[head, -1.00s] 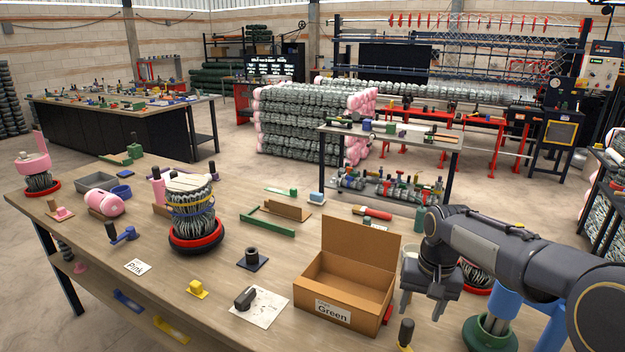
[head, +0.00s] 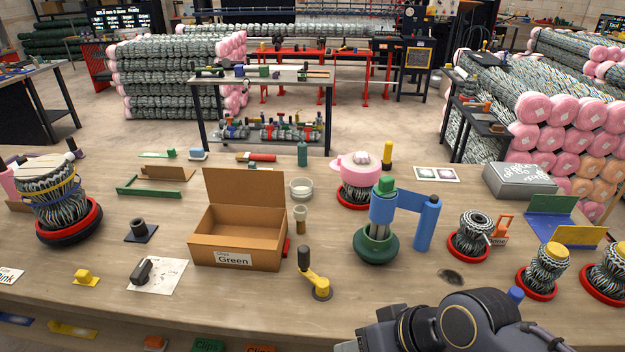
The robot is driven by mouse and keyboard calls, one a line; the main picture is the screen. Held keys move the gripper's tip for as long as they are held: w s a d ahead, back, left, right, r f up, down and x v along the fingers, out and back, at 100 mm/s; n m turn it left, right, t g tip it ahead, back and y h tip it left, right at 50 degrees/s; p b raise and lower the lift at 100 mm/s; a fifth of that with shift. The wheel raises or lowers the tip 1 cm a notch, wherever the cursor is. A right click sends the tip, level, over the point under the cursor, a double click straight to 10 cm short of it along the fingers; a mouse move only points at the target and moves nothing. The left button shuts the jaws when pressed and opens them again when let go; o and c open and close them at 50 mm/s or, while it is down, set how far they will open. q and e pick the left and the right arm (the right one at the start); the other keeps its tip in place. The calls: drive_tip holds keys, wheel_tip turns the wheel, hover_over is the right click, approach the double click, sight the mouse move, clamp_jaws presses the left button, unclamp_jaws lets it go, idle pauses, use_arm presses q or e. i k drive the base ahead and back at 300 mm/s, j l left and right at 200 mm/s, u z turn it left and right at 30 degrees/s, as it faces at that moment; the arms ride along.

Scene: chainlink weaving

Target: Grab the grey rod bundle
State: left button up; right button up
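Several bundles of grey-and-white striped rods stand upright on the workbench in the head view. A large one (head: 62,212) with yellow and blue bands sits in a red-and-black base at the left. A narrow-waisted one (head: 473,234) stands in a red ring right of centre. Two yellow-capped ones (head: 544,272) (head: 610,274) stand at the right. Another is mostly hidden under a pink cap (head: 357,165). I cannot tell which one the task means. My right arm shows at the bottom edge, in front of the bench and apart from the bundles; its fingers are out of frame. My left gripper is not in view.
A blue-and-green clamp post (head: 383,215) stands left of the narrow-waisted bundle. An open cardboard box labelled Green (head: 235,262) and a yellow-black crank tool (head: 318,285) are further left. A grey box (head: 520,180) sits at the back right.

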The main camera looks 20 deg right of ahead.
sight(382, 208)
drive_tip(key=z, duration=1.3)
